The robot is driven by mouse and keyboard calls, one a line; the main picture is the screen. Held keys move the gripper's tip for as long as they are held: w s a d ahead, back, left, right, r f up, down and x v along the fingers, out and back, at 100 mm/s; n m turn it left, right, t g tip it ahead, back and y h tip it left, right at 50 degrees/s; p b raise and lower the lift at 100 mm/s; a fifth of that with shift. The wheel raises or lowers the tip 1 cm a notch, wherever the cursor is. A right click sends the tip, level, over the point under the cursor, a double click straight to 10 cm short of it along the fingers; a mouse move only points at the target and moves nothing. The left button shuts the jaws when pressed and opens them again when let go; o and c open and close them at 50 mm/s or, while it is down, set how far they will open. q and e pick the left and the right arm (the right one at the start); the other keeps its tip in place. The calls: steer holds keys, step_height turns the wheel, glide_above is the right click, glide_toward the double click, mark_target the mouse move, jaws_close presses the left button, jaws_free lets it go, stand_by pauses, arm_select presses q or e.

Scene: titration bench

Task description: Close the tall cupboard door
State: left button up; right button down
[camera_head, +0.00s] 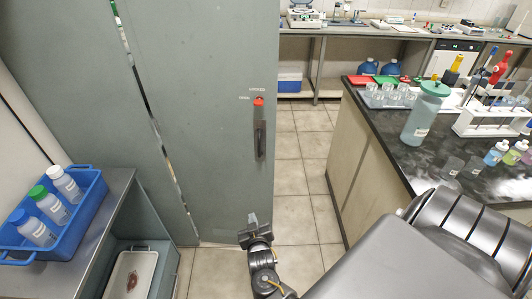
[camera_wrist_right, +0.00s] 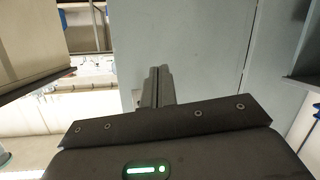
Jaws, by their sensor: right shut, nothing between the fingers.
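The tall cupboard (camera_head: 70,70) is grey-green and fills the left of the head view. Its door (camera_head: 205,110) is a tall flat panel with a dark upright handle (camera_head: 260,140) near its right edge and a red knob above it. A narrow slit runs down between the door and the cupboard's left part. How far the door stands open I cannot tell. My right gripper (camera_head: 252,219) is shut and empty, low by the door's lower right edge. In the right wrist view its fingers (camera_wrist_right: 157,82) point at the grey panel; contact is unclear. My left gripper is not in view.
A black-topped bench (camera_head: 375,130) with glassware and bottles stands on the right. A blue crate of bottles (camera_head: 85,225) sits on a low grey table (camera_head: 110,205) at left. Tiled floor (camera_head: 300,165) lies clear between the cupboard and bench.

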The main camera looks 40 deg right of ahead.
steer(key=d+r+m+h, duration=0.3)
steer(key=r, duration=0.5)
steer(key=d+r+m+h, duration=0.2)
steer(key=r+m+h, duration=0.1)
steer(key=r, duration=0.6)
steer(key=p, duration=0.3)
glide_toward(267, 148)
steer(key=x, duration=0.5)
steer(key=shift+d+r, duration=0.2)
steer(key=shift+r, duration=0.1)
steer(key=shift+x, duration=0.85)
steer(key=shift+f, duration=0.15)
steer(key=shift+a, duration=0.15)
